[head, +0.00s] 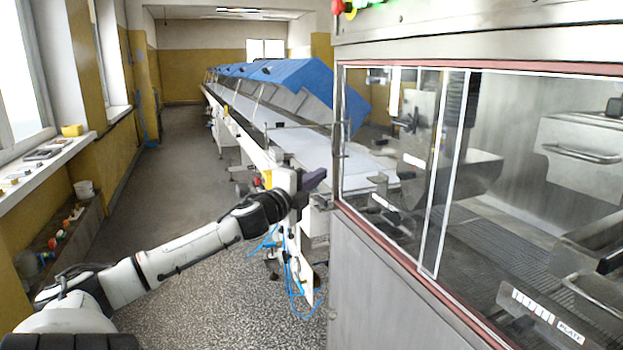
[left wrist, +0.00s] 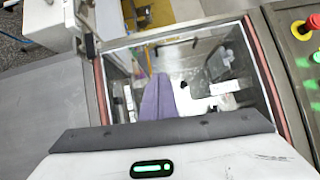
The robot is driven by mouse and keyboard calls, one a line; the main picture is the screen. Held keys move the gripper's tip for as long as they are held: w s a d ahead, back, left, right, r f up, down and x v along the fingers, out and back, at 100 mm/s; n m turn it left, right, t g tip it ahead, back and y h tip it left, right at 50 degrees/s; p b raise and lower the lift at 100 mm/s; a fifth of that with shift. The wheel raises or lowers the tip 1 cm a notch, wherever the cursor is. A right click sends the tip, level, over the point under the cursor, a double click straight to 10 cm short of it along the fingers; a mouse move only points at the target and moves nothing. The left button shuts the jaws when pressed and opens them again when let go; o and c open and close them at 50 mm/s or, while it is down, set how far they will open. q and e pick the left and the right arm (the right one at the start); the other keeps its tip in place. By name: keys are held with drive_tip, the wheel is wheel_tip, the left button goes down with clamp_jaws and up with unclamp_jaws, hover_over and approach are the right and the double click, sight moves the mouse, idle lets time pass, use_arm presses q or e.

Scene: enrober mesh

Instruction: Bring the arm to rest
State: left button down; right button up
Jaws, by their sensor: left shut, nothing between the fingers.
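My left arm (head: 190,247) reaches in from the lower left of the head view, stretched toward the machine. Its gripper (head: 316,179) is raised in front of the near end of the conveyor, just left of the machine's glazed housing. Its purple-grey fingers (left wrist: 157,98) show in the left wrist view, shut together with nothing between them. Behind them in that view is the glass of the housing. My right gripper is in neither view.
The steel enrober housing (head: 365,265) with glass panels fills the right side. A long conveyor (head: 245,107) with blue covers (head: 290,75) runs back. A window sill (head: 45,165) with small objects is at left. The speckled floor (head: 215,305) between is open.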

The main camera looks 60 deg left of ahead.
use_arm(q)
drive_tip(key=shift+v, duration=1.3)
drive_tip(key=s+d+f+n+g+h, duration=0.1)
drive_tip(key=s+d+f+n+g, duration=0.3)
drive_tip(key=f, duration=0.7)
drive_tip(key=s+d+f+h, duration=0.2)
drive_tip(key=d+f, duration=0.4)
drive_tip(key=f, duration=0.6)
drive_tip(key=s+d+f+n+g+h, duration=0.1)
drive_tip(key=s+d+f+n+g, duration=0.3)
drive_tip(key=f, duration=0.7)
drive_tip(key=s+d+f+n+h, duration=0.1)
drive_tip(key=s+d+f+h, duration=0.1)
drive_tip(key=d, duration=0.9)
drive_tip(key=s+d+f+n+h, duration=0.1)
drive_tip(key=s+d+f, duration=0.3)
drive_tip(key=d, duration=0.8)
drive_tip(key=s+d+f+n+h, duration=0.2)
drive_tip(key=d+f, duration=0.4)
drive_tip(key=d, duration=0.5)
drive_tip(key=shift+s+d+f+g+h, duration=0.15)
drive_tip(key=shift+s+d+g+h, duration=0.25)
drive_tip(key=shift+s, duration=0.55)
drive_tip(key=shift+a, duration=0.15)
